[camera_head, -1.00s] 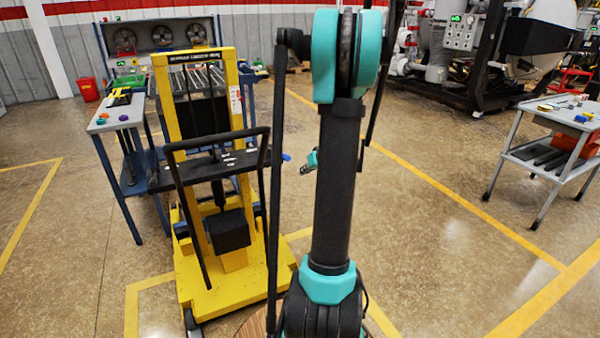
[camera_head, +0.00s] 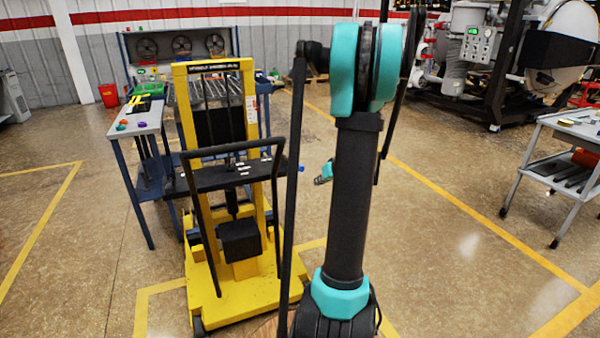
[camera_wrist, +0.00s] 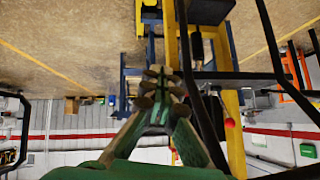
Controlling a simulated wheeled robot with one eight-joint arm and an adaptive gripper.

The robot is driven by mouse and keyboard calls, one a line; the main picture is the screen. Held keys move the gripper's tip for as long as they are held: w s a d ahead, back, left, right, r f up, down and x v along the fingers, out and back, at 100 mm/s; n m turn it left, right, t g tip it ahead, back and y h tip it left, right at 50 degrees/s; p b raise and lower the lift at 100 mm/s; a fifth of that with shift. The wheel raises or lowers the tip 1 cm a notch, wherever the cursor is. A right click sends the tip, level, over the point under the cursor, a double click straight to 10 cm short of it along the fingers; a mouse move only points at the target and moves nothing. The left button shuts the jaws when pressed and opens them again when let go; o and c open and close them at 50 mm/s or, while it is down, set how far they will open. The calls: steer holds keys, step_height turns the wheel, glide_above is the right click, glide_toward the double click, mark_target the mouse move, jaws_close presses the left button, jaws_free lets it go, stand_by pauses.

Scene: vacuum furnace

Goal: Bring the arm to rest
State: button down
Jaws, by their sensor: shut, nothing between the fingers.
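My gripper (camera_wrist: 160,88) shows in the wrist view, its fingers drawn together with nothing between them. In the head view my arm stands upright in front of the camera, with its teal joint at the top. A small teal and dark part (camera_head: 324,173), which looks like the end of my arm, peeks out left of the dark upright link; the rest is hidden. The wrist view is upside down, with floor at the top and wall below. A yellow lift (camera_head: 250,120) with a black handle stands just left of my arm.
A grey table (camera_head: 140,122) with small coloured items stands behind the lift at left, near a red bin (camera_head: 109,95). A grey cart (camera_head: 570,125) is at right. Large furnace machinery (camera_head: 500,60) stands at the back right. Open floor lies between my arm and the cart.

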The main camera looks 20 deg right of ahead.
steer(key=s+a+f+g, duration=0.2)
steer(key=s+a+g, duration=0.2)
steer(key=s+a, duration=1.6)
steer(key=s+a+f+h, duration=0.1)
steer(key=s+f+h, duration=0.1)
steer(key=s, duration=0.6)
steer(key=shift+s+a+n+g, duration=0.3)
steer(key=shift+g, duration=0.1)
